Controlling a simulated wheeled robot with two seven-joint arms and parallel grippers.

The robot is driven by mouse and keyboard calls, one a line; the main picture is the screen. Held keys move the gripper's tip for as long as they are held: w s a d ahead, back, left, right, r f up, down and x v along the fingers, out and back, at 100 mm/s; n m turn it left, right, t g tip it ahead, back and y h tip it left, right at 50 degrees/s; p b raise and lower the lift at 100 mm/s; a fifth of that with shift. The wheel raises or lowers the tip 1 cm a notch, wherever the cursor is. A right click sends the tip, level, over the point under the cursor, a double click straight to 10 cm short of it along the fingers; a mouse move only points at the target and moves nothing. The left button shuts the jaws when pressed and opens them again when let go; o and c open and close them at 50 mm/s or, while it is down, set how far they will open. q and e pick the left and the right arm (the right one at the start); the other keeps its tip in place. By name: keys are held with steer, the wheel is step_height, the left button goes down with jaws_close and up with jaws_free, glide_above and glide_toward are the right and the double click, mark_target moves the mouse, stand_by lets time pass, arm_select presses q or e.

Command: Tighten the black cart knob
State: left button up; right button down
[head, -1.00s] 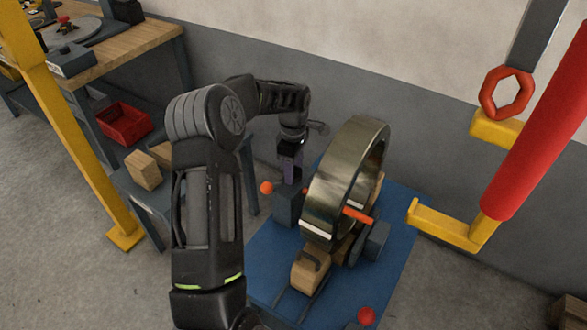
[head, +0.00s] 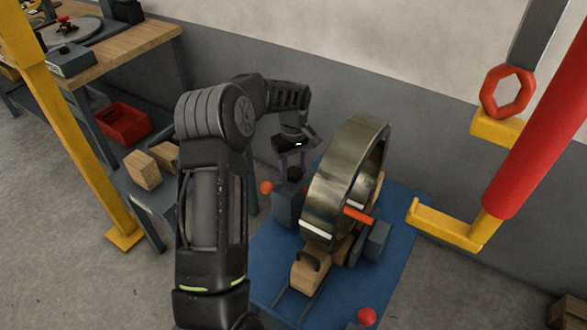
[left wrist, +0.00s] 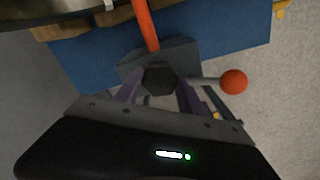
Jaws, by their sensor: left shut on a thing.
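The black cart knob (left wrist: 160,79) is a dark faceted knob on top of a grey block (left wrist: 178,55) on the blue cart (left wrist: 95,68). In the left wrist view, the two purple fingers of my left gripper (left wrist: 160,88) are on either side of the knob and shut on it. In the head view, my left gripper (head: 292,163) points down at the knob (head: 294,174) above the grey block (head: 287,204). My right gripper is not in view.
A large metal coil (head: 332,190) stands on the blue cart (head: 262,262) just right of the gripper, with an orange bar (head: 358,215) through it. An orange ball handle (head: 266,188) sticks out beside the knob. A workbench (head: 130,42) stands at the left, and a yellow-red hoist (head: 530,140) at the right.

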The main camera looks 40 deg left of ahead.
arm_select(q)
steer(key=m, duration=1.4)
steer(key=shift+m, duration=0.3)
steer(key=m, duration=0.3)
steer(key=shift+m, duration=0.3)
steer(key=m, duration=0.3)
steer(key=shift+m+p, duration=0.3)
steer(key=shift+p, duration=0.1)
steer(key=m, duration=0.6)
steer(key=shift+d+p, duration=0.1)
steer(key=shift+p, duration=0.2)
steer(key=shift+m, duration=0.3)
steer(key=o, duration=1.4)
